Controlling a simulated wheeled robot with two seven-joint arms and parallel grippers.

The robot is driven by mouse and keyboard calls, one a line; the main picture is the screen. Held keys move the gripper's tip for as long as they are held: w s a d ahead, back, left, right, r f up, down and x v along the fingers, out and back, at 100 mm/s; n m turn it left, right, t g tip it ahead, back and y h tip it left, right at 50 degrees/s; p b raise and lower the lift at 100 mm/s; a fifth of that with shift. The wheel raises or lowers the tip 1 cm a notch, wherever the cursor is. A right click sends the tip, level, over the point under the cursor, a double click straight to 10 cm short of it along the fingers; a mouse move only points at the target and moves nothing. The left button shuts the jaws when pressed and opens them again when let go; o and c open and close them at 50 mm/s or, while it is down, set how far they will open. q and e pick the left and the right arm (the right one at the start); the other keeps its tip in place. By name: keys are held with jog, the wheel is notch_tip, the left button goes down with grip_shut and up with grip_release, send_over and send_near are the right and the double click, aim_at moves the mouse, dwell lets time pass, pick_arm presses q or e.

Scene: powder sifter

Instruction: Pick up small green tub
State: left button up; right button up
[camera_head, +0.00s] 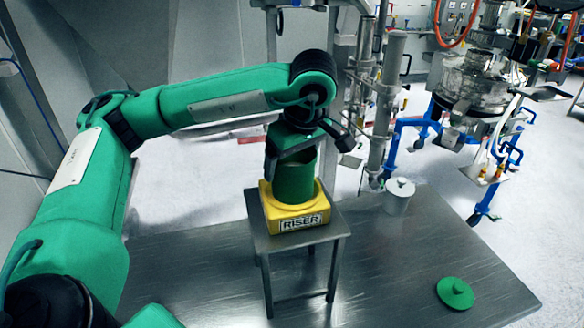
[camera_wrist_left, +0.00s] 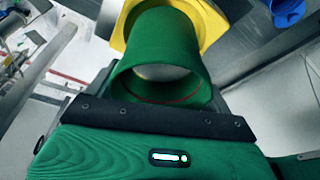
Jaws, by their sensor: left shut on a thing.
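The small green tub (camera_head: 294,183) is an open, upright cylinder in the yellow base marked RISER (camera_head: 298,216), on top of a small metal stand (camera_head: 262,243). My left gripper (camera_head: 293,158) comes down from above and is shut on the tub at its upper part. In the left wrist view the tub (camera_wrist_left: 167,50) shows its open mouth close to my gripper, with the yellow riser (camera_wrist_left: 208,22) beyond it. The tub's far end is hidden by the riser. My right gripper is not in view.
A round green lid (camera_head: 455,292) lies on the metal table (camera_head: 390,265) at the right. Metal pipes and a machine (camera_head: 470,80) stand behind. The table between stand and lid is clear.

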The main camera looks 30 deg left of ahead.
pick_arm(q)
jog(key=shift+r, duration=0.15)
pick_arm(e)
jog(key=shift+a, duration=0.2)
pick_arm(q)
jog(key=shift+r, duration=0.45)
jog(key=s+d+r+b, duration=0.2)
jog(key=s+d+b, duration=0.5)
jog(key=s+d, duration=0.4)
jog(key=d, duration=0.2)
jog(key=shift+s+d+r, duration=0.15)
jog(key=shift+s+d, duration=0.2)
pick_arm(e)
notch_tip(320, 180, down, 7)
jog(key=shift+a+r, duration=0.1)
pick_arm(q)
jog(key=shift+r, duration=0.15)
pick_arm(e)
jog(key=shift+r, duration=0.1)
pick_arm(q)
notch_tip(320, 180, up, 5)
jog(key=p, duration=0.4)
jog(key=shift+p, duration=0.35)
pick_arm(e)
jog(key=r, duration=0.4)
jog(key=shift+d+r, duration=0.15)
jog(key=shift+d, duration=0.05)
